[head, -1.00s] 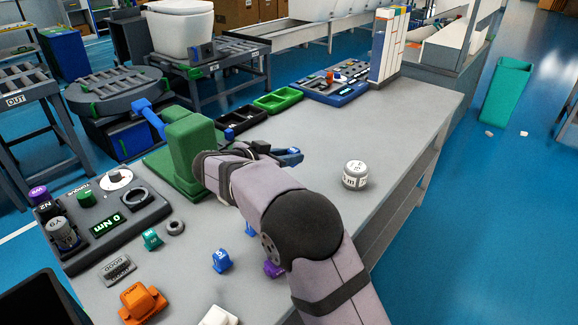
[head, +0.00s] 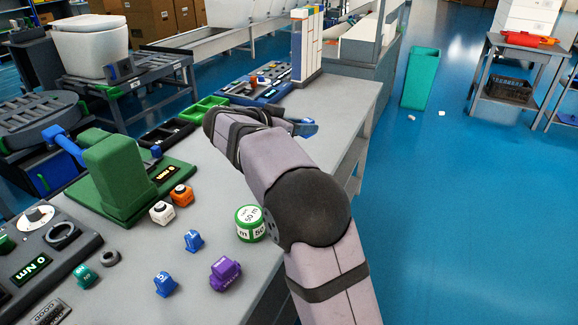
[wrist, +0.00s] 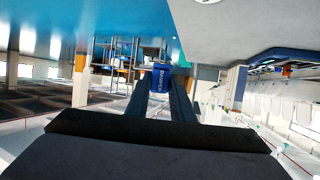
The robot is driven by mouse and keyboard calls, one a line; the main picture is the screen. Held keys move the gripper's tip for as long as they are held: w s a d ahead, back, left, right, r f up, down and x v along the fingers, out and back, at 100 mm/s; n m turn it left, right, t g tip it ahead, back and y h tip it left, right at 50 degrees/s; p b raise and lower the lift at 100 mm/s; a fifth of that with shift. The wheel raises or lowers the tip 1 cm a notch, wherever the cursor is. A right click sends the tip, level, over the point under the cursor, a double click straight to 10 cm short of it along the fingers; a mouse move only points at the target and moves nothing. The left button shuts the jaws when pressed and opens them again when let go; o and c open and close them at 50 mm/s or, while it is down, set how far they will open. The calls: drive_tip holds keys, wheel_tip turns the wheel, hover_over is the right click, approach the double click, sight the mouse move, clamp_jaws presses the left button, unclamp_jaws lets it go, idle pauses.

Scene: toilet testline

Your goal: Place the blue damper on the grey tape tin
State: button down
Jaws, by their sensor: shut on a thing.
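My gripper (head: 304,128) is raised over the far part of the bench in the head view. In the wrist view its two long dark fingers are shut on the blue damper (wrist: 161,76), a small blue piece with white lettering at the fingertips. A bit of blue shows at the gripper in the head view too. The grey tape tin is not visible in the head view now; my arm covers the area where it stood. A pale round thing (wrist: 208,1) is cut off at the wrist view's top edge; I cannot tell whether it is the tin.
A green tape tin (head: 250,224) stands left of my arm. Near it are a purple block (head: 225,272), two blue pieces (head: 193,241) and white and orange blocks (head: 161,212). A green fixture (head: 115,175) stands farther left. The bench right of my gripper is clear.

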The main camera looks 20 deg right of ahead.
drive_tip(key=shift+d+r+t, duration=0.25)
drive_tip(key=shift+d+t, duration=0.05)
drive_tip(key=w+a+f+n+t+y, duration=0.2)
drive_tip(key=w+a+n+t+y, duration=0.1)
drive_tip(key=w+a+n, duration=0.1)
drive_tip(key=shift+h, duration=0.3)
drive_tip(key=shift+s+d+f, duration=0.1)
drive_tip(key=shift+s+f, duration=0.05)
drive_tip(key=shift+f, duration=4.8)
drive_tip(key=shift+f+b, duration=0.2)
drive_tip(key=shift+b, duration=0.1)
drive_tip(key=c, duration=1.5)
unclamp_jaws()
drive_tip(key=shift+c, duration=0.2)
drive_tip(key=shift+r, duration=0.15)
